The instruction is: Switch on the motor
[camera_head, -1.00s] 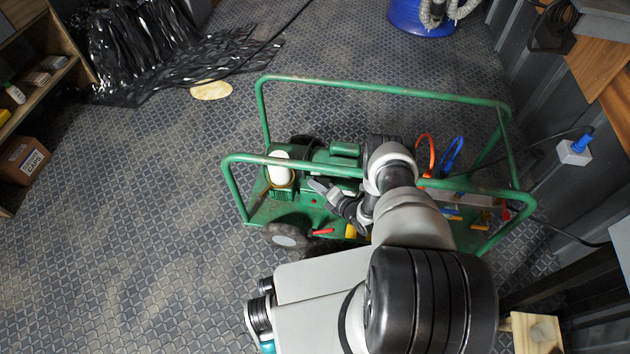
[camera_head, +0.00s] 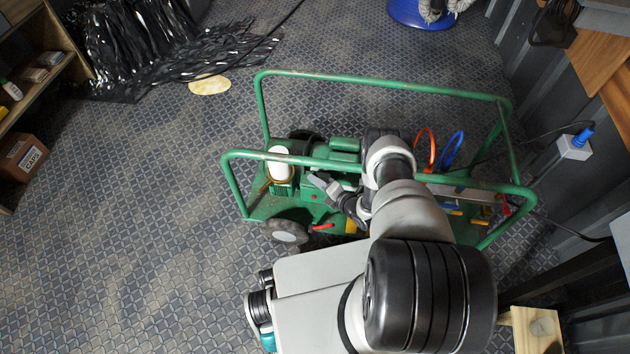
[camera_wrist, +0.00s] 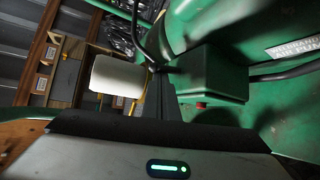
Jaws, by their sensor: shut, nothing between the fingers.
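The green motor unit (camera_head: 345,157) sits inside a green tubular cart frame (camera_head: 385,82). A green box on it (camera_head: 309,189) carries a small red button (camera_head: 314,197). In the wrist view the green box (camera_wrist: 212,75) is close, with the red button (camera_wrist: 201,105) at its lower edge. My gripper (camera_head: 316,181) is shut and empty, its tip at the green box. In the wrist view its dark fingers (camera_wrist: 169,88) stand just left of the box; I cannot tell whether they touch it. My arm hides part of the unit.
A white cylinder (camera_head: 279,162) stands left of the motor. Orange (camera_head: 425,148) and blue (camera_head: 452,149) hoses are at the cart's right. The upper cart rail passes close to my arm. Black plastic sheeting (camera_head: 150,45) lies back left; the left floor is clear.

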